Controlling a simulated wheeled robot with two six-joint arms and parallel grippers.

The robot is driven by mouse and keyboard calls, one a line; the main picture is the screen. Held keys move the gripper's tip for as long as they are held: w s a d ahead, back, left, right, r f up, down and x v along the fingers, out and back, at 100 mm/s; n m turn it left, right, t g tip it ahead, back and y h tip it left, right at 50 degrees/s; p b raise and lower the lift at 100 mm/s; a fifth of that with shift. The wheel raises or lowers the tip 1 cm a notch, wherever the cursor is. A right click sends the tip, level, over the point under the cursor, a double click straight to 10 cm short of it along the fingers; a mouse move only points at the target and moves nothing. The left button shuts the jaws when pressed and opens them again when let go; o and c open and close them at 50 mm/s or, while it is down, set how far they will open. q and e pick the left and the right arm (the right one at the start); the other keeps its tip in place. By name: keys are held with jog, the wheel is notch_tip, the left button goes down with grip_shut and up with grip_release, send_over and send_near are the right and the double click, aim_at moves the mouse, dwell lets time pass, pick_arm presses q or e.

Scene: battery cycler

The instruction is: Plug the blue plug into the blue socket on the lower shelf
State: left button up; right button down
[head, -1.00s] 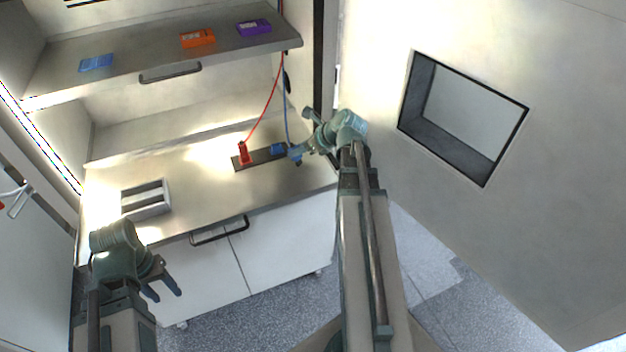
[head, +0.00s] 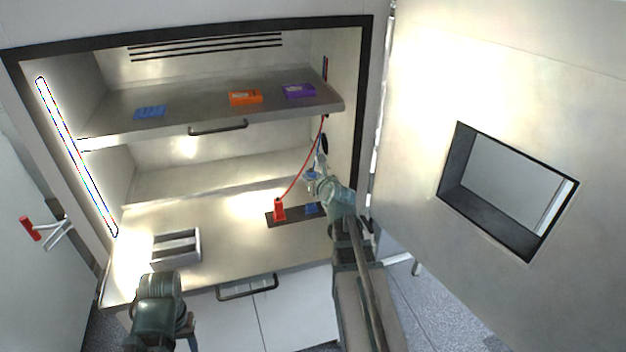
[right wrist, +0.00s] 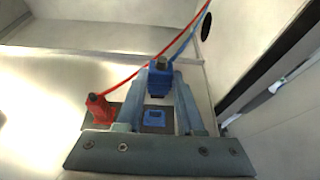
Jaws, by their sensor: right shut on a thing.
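The blue plug (right wrist: 160,78) is held between the fingers of my right gripper (right wrist: 164,90), with a blue cable rising from its top. In the head view my right gripper (head: 314,176) is over the right part of the lower shelf (head: 225,225). The blue socket (head: 311,208) sits on a dark strip there; the right wrist view shows it (right wrist: 155,117) between the fingers, beyond and below the plug. Plug and socket look apart. My left gripper (head: 189,332) is low at the front left; its jaw opening is unclear.
A red plug (head: 279,210) with a red cable stands on the same strip, left of the blue socket. A grey slotted holder (head: 176,248) is at the left. The upper shelf (head: 210,112) carries blue, orange and purple items. An open door (head: 415,150) stands at the right.

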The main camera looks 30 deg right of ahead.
pick_arm(q)
jog(key=shift+f+b, duration=2.75)
jog(key=shift+f, duration=0.15)
pick_arm(e)
jog(key=shift+f, duration=2.85)
pick_arm(q)
jog(key=shift+f+b, duration=1.45)
pick_arm(e)
jog(key=shift+f, duration=1.5)
jog(key=shift+c, duration=2.2)
grip_release()
jog(key=shift+s, duration=0.1)
